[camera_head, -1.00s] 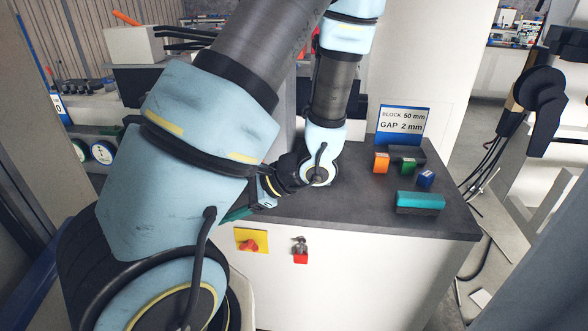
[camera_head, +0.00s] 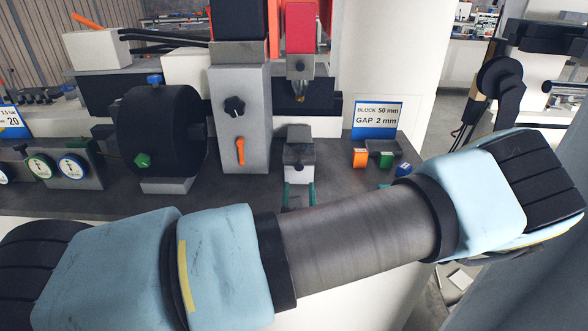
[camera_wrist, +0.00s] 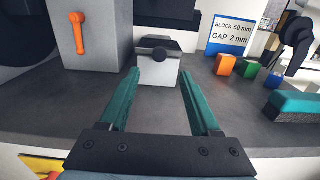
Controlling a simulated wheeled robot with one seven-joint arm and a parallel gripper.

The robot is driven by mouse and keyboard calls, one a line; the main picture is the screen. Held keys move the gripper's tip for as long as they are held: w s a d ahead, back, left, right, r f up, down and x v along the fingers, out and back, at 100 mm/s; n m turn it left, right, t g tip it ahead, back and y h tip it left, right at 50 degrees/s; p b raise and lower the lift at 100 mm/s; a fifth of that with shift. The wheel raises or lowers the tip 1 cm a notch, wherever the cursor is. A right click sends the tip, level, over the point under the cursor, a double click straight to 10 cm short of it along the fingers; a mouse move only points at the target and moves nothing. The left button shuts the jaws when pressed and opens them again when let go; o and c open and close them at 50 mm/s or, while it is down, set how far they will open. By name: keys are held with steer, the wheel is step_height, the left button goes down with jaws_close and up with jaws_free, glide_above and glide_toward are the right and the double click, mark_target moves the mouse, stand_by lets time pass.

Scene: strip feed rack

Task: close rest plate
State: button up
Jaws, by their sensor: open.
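A small light-grey block with a dark top and round black knob (camera_wrist: 158,66) stands on the dark bench top in the wrist view. It also shows below the red-and-grey spindle unit in the head view (camera_head: 299,150). It may carry the rest plate; I cannot make out a separate plate. My gripper (camera_wrist: 159,76) is open and empty. Its two teal fingers point at the block, one toward each side, with the tips close to its front. In the head view my gripper (camera_head: 299,192) is partly hidden behind my arm.
A grey housing with an orange lever (camera_head: 240,150) stands left of the block. To the right are orange (camera_head: 360,158), green (camera_head: 386,159) and blue (camera_head: 403,170) blocks and a gap sign (camera_head: 377,119). A teal-topped pad (camera_wrist: 296,105) lies at the right. Bare bench lies between.

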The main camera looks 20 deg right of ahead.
mark_target(299, 168)
steer(key=p+x, duration=0.2)
steer(key=x, duration=0.7)
steer(key=shift+w, duration=0.15)
jaws_close()
stand_by(1.1)
